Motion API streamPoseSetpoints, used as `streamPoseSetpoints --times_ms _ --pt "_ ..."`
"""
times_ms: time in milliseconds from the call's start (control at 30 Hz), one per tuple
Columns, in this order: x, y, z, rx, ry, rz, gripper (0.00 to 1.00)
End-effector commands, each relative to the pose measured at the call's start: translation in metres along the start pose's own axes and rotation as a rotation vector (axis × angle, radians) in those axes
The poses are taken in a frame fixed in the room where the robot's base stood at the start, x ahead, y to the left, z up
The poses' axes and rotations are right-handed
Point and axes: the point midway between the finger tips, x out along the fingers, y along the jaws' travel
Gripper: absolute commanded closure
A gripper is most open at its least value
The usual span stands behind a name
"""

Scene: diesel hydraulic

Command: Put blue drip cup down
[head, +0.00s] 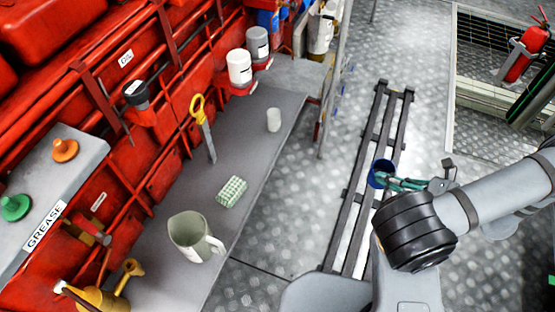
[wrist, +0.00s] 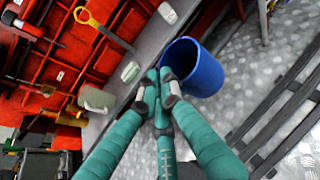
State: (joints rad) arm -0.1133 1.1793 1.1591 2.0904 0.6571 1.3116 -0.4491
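The blue drip cup (head: 377,167) is up in the air over the dark rail on the floor in the head view. It shows large in the wrist view (wrist: 203,72), tilted, with its dark open mouth facing left. My gripper (head: 390,181) has teal fingers, and their tips come together at the cup's near edge in the wrist view (wrist: 160,88). The gripper looks shut on the cup's wall. The exact contact is partly hidden by the fingertips.
A grey shelf (head: 259,147) along the red wall bears a pitcher (head: 187,239), a checkered cloth (head: 231,191) and a small white cup (head: 273,119). A yellow-handled tool (head: 203,125) leans at its back. Bare shelf lies between the cloth and white cup.

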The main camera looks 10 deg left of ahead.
Motion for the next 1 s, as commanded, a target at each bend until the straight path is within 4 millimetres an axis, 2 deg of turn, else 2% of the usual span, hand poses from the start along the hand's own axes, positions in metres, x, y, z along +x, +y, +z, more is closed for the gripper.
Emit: streamPoseSetpoints --times_ms 33,100,167,267,300,367,400,500,600,700,833,933,1000 --pt "0.031 -0.015 -0.029 -0.018 0.004 0.035 1.0" --pt "0.063 -0.035 -0.035 -0.029 0.008 0.069 1.0" --pt "0.095 -0.048 -0.034 -0.038 0.009 0.099 1.0" --pt "0.153 -0.062 -0.024 -0.052 0.012 0.146 1.0" --pt "0.178 -0.063 -0.016 -0.059 0.014 0.167 1.0" --pt "0.216 -0.06 -0.002 -0.071 0.016 0.201 1.0" --pt "0.241 -0.054 0.009 -0.078 0.017 0.223 1.0" --pt "0.294 -0.031 0.038 -0.093 0.021 0.277 1.0" --pt "0.333 -0.001 0.064 -0.107 0.025 0.325 1.0" --pt "0.357 0.025 0.084 -0.117 0.03 0.362 1.0" --pt "0.372 0.048 0.101 -0.121 0.036 0.392 1.0" --pt "0.367 0.049 0.108 -0.099 0.041 0.391 1.0" --pt "0.352 0.041 0.109 -0.058 0.047 0.376 1.0"
